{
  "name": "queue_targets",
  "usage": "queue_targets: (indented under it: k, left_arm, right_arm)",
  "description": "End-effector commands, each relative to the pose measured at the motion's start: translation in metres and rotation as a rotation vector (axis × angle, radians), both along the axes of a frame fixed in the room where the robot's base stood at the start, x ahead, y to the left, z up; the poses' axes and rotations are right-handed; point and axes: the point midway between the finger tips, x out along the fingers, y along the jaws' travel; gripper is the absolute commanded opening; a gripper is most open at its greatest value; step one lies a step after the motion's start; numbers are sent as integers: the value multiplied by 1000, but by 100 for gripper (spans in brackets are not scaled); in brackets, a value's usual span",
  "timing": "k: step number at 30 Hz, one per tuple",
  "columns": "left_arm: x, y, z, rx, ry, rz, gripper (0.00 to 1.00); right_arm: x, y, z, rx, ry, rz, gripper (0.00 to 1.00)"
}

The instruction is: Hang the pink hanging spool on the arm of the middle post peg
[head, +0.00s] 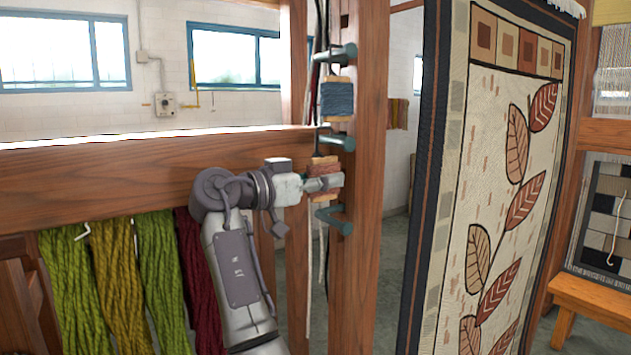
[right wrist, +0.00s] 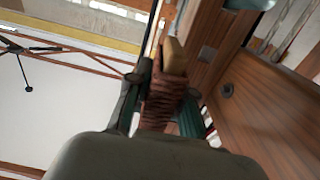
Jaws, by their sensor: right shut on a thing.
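The pink spool (head: 323,164), with wooden ends and reddish-pink thread, is held by my right gripper (head: 325,184) beside the post (head: 370,120). In the right wrist view the spool's thread (right wrist: 160,100) sits between the two dark fingers. The middle peg (head: 338,142) is a dark green arm on the post, just above the spool. I cannot tell whether the spool's cord is over it. A top peg (head: 338,54) and a lower peg (head: 332,215) are on the same post. My left gripper is not in view.
A blue spool (head: 337,99) hangs below the top peg. A wooden beam (head: 110,175) runs left of the post, with green, olive and dark red skeins (head: 70,290) below it. A leaf-patterned rug (head: 500,180) hangs to the right.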

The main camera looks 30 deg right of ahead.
Motion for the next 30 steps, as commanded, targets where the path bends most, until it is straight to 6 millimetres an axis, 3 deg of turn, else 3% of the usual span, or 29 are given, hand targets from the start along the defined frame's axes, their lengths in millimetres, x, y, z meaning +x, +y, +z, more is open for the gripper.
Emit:
queue_targets:
  k: [14, 18, 30]
  left_arm:
    - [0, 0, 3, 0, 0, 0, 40]
    - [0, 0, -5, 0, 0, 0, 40]
    - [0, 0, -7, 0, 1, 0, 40]
  right_arm:
    - [3, -37, 0, 0, 0, 0, 0]
    - [3, -35, -9, -1, 0, 0, 0]
    - [3, -35, -11, -1, -1, 0, 0]
